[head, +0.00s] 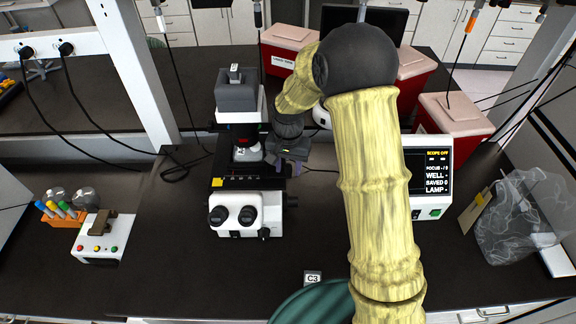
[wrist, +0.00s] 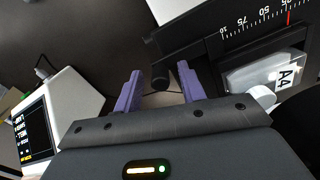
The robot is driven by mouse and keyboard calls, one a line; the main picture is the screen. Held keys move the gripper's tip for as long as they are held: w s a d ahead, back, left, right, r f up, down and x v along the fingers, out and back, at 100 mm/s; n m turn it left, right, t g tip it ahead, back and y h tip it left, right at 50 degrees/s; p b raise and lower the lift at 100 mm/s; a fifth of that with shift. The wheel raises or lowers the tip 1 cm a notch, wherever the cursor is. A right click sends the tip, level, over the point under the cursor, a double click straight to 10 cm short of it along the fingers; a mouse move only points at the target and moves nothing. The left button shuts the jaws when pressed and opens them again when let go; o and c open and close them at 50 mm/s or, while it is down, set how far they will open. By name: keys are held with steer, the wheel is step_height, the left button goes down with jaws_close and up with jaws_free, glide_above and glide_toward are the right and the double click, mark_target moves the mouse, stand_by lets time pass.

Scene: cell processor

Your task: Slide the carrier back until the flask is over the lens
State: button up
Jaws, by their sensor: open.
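The white and black microscope (head: 240,205) stands left of centre in the head view, with a clear flask (head: 247,153) on its stage. In the wrist view the flask (wrist: 265,72), labelled A4, lies in the black carrier (wrist: 220,50). A numbered scale with a red mark runs along the black part above it. My gripper (head: 285,164) is at the stage's right side. The lens is hidden.
A monitor reading SCOPE OFF (head: 434,172) stands right of my arm. Red bins (head: 455,120) stand behind it, and a clear bag (head: 520,215) lies far right. The front bench is mostly clear.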

steer(key=shift+r, duration=0.1)
step_height(320, 180, up, 17)
steer(key=b, duration=0.4)
steer(key=shift+r, duration=0.1)
stand_by(0.4)
steer(key=s+d+f+n+t+b, duration=0.1)
steer(key=s+d+f, duration=0.5)
steer(key=s, duration=0.3)
steer(key=s+d+f+n+t, duration=0.1)
steer(key=s+d+f+n, duration=0.1)
steer(key=s+d+f, duration=0.3)
steer(key=s+f, duration=0.3)
steer(key=shift+s+d+f+t+b, duration=0.2)
steer(key=shift+s+d+t+b, duration=0.1)
steer(key=shift+s+d+b, duration=0.1)
stand_by(1.9)
